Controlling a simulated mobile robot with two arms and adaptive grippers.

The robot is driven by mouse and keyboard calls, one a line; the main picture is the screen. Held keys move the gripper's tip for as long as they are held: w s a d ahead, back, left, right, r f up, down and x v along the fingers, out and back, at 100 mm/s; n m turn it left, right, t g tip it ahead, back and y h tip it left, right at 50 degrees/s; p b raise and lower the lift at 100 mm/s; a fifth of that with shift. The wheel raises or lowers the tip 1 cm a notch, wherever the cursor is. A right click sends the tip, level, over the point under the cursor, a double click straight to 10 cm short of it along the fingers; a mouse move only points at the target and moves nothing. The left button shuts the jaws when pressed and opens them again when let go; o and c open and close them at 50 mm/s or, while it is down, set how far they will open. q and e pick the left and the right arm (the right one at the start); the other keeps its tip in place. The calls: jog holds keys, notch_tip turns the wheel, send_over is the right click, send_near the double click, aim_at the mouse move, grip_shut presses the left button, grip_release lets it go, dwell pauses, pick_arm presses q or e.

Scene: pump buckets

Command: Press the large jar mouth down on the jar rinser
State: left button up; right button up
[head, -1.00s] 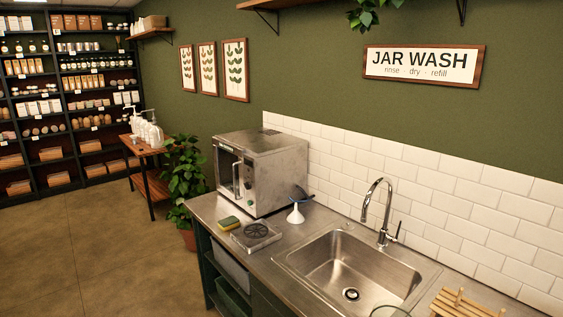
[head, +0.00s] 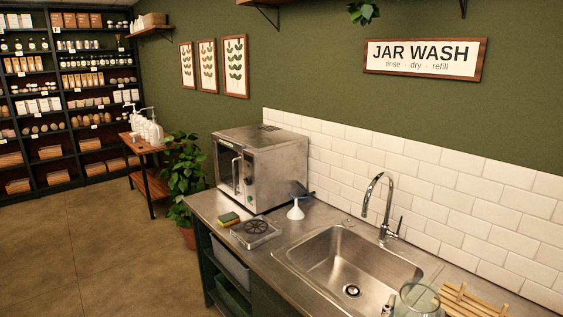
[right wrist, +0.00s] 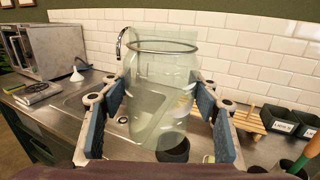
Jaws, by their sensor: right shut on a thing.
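The large jar (head: 418,301) is clear greenish glass and shows at the bottom edge of the head view, in front of the sink's right end. In the right wrist view the jar (right wrist: 160,95) stands roughly upright, a round rim at its upper end. My right gripper (right wrist: 158,105) is shut on the jar's sides with blue pads. Only a bit of this gripper (head: 388,309) shows in the head view. The jar rinser (head: 256,229), a square metal unit with a round spoked grate, sits on the counter left of the sink, apart from the jar. My left gripper is out of view.
The sink (head: 345,265) with its tall faucet (head: 374,205) lies between jar and rinser. A sponge (head: 229,218), a white funnel (head: 295,209) and a steel oven-like box (head: 262,165) are near the rinser. A wooden rack (head: 470,300) is right of the jar.

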jog(key=s+a+f+n+t+y+b, duration=0.1)
jog(key=s+a+f+n+y+b, duration=0.15)
jog(key=f+y+b, duration=0.35)
jog(key=s+a+f+n+t+y+b, duration=0.1)
jog(key=s+a+f+n+y+b, duration=0.15)
jog(key=a+f+b, duration=0.4)
jog(key=s+d+f+p, duration=0.2)
jog(key=s+f, duration=0.3)
jog(key=s, duration=0.2)
jog(key=shift+s+d+n, duration=0.25)
jog(key=shift+d+n, duration=0.05)
